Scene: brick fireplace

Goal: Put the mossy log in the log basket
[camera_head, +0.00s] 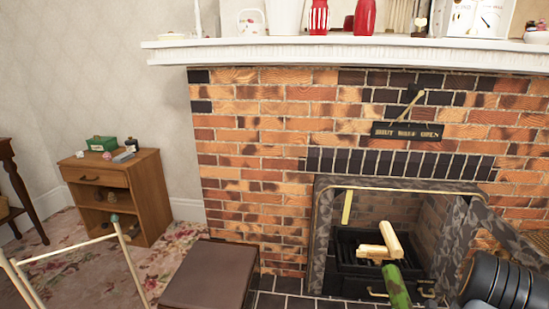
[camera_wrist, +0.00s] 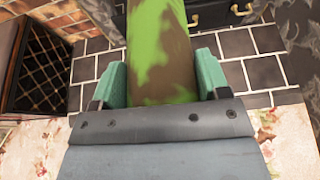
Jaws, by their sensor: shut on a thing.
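The mossy log (camera_wrist: 158,45), brown with bright green patches, lies lengthwise between the two green fingers of my gripper (camera_wrist: 160,78) in the wrist view. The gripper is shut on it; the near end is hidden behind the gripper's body. In the head view the log (camera_head: 396,287) shows in front of the fireplace opening, its upper end just below the pale logs; whether they touch is unclear. A dark brown box (camera_head: 210,272) stands left of the hearth. A brown-framed box with a dark lattice (camera_wrist: 35,65) shows left in the wrist view. I cannot tell whether either is the log basket.
Pale logs (camera_head: 377,250) lie on the black grate in the fireplace. The stone surround (camera_head: 320,235) frames the opening closely. Dark tiles (camera_wrist: 236,43) cover the hearth. A wooden cabinet (camera_head: 150,195) and a pale rail frame (camera_head: 125,245) stand at left.

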